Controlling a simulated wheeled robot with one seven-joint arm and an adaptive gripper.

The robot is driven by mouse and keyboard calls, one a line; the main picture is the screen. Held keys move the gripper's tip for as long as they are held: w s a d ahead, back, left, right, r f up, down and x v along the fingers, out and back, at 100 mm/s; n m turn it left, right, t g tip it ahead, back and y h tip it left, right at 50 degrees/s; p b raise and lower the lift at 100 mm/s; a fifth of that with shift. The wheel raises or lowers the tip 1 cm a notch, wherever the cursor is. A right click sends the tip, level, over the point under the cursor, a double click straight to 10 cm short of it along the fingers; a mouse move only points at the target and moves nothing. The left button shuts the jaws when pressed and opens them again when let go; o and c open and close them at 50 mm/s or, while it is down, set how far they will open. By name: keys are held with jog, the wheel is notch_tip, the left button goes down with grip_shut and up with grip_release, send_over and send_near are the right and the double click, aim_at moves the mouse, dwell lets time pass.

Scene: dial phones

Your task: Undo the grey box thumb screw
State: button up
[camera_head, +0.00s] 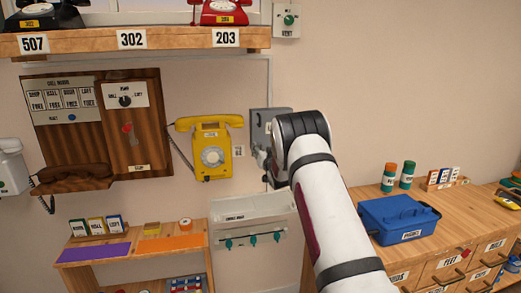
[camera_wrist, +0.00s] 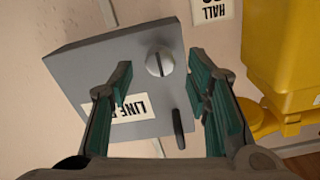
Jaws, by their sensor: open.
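The grey box (camera_head: 258,122) is on the wall to the right of the yellow phone, partly hidden by my arm in the head view. In the wrist view the grey box (camera_wrist: 95,60) fills the middle, with its label upside down. The thumb screw (camera_wrist: 159,62), a round silver head with a slot, shows on its face. A dark lever (camera_wrist: 178,128) is near it. My gripper (camera_wrist: 160,78) is open and empty in front of the box; the screw appears between its fingertips, near the right one. I cannot tell the remaining gap in depth.
The yellow wall phone (camera_head: 210,148) hangs close left of the box; it also shows at the right in the wrist view (camera_wrist: 285,50). A pale cabinet with teal knobs (camera_head: 250,220) is below. A blue toolbox (camera_head: 398,218) stands on the right bench.

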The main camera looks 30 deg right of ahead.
aim_at(260, 146)
jog(key=shift+x, duration=1.45)
jog(key=shift+c, duration=0.5)
grip_shut()
